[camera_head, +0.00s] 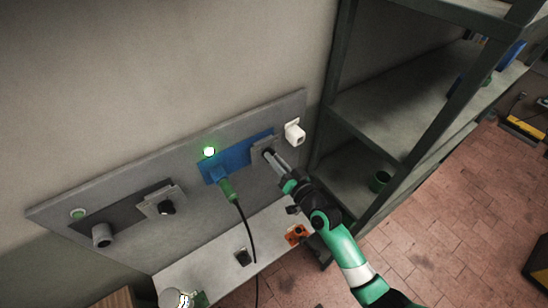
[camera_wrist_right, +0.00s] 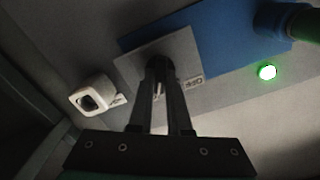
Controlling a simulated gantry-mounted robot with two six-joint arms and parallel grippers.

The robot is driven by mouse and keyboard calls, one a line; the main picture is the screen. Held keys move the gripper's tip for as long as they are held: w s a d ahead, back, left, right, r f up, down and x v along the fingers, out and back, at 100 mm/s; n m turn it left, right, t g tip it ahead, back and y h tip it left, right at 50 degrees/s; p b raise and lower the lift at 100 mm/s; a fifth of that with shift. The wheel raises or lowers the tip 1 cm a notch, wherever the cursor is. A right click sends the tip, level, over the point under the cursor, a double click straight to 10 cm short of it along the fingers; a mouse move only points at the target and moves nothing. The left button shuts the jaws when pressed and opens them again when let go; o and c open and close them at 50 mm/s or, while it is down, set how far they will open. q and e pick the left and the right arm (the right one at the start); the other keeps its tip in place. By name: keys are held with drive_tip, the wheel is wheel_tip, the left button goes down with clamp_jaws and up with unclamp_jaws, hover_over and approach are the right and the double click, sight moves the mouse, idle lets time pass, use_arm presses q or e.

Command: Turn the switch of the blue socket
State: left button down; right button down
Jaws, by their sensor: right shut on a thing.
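The blue socket (camera_head: 236,157) is on the grey wall panel in the head view, with a green plug (camera_head: 227,190) and black cable in it. Its blue plate (camera_wrist_right: 215,32) also shows in the right wrist view. A lit green lamp (camera_head: 209,152) is just above it. The grey switch plate (camera_wrist_right: 185,50) sits at the blue plate's right end in the head view. My right gripper (camera_head: 268,153) is at this plate, its fingers (camera_wrist_right: 159,72) shut on the dark switch knob, which they mostly hide. My left gripper is not in view.
A white box-shaped fitting (camera_head: 294,133) is on the panel close right of my right gripper. A second, dark socket (camera_head: 103,235) with its own switch (camera_head: 166,207) is at the left. A shelf rack (camera_head: 400,110) stands to the right. Small items lie on the ledge (camera_head: 220,262) below.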

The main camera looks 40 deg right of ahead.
drive_tip(key=shift+m, duration=0.6)
drive_tip(key=c, duration=0.9)
unclamp_jaws()
drive_tip(key=shift+o, duration=0.2)
drive_tip(key=s+a, duration=0.2)
drive_tip(key=s, duration=0.9)
drive_tip(key=shift+s+b, duration=0.25)
drive_tip(key=shift+b, duration=0.05)
